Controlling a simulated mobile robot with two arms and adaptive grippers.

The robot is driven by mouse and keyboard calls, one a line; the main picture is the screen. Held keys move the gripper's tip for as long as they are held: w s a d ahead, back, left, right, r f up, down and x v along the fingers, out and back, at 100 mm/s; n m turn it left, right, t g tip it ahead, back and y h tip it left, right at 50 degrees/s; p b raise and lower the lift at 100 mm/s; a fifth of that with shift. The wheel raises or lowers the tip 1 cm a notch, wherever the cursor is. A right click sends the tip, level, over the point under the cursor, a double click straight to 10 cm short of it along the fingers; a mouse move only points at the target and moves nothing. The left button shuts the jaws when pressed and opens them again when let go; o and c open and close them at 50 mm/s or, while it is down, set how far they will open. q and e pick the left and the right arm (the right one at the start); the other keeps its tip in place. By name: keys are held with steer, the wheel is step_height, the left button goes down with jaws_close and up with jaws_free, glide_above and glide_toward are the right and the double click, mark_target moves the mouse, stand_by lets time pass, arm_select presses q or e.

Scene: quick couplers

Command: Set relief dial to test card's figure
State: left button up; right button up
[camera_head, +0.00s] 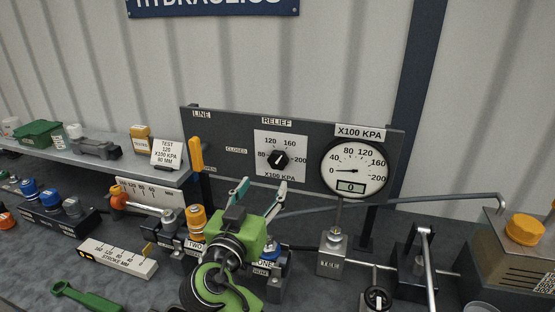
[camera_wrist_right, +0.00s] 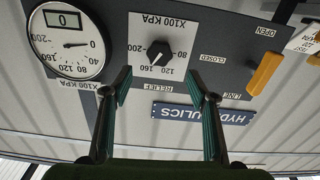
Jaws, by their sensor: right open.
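The relief dial (camera_head: 280,160) is a black knob on a white scale plate on the dark panel, marked from 80 to 200. It also shows upside down in the right wrist view (camera_wrist_right: 159,53). Its white pointer seems to lean toward 160; the exact reading is hard to tell. The test card (camera_head: 168,154) reads 120 x100 kPa and 80 mm. My right gripper (camera_head: 262,187) is open and empty, its fingertips below and in front of the dial, apart from it. In the wrist view the gripper (camera_wrist_right: 160,79) has its fingers either side of the dial's line.
A round gauge (camera_head: 352,171) right of the dial shows 0. A yellow line lever (camera_head: 196,155) stands at the panel's left. Couplers, including an orange-capped one (camera_head: 197,219), crowd the bench below. A thin pipe (camera_head: 420,199) crosses to the tank at right.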

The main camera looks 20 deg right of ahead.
mark_target(277, 164)
steer(key=p+x, duration=0.2)
steer(key=x, duration=0.4)
steer(key=shift+d+r, duration=0.15)
steer(key=shift+r, duration=0.05)
steer(key=p+x, duration=0.1)
steer(key=x, duration=0.3)
steer(key=shift+f, duration=0.15)
steer(key=shift+w+d, duration=0.1)
steer(key=shift+w, duration=0.15)
steer(key=shift+w+d+f, duration=0.1)
steer(key=shift+w+d, duration=0.05)
steer(key=shift+w, duration=0.05)
arm_select(q)
steer(key=r, duration=0.2)
steer(key=w+r, duration=0.1)
steer(key=r, duration=0.1)
steer(key=shift+w+d, duration=0.1)
steer(key=shift+d, duration=0.15)
arm_select(e)
steer(key=c, duration=1.1)
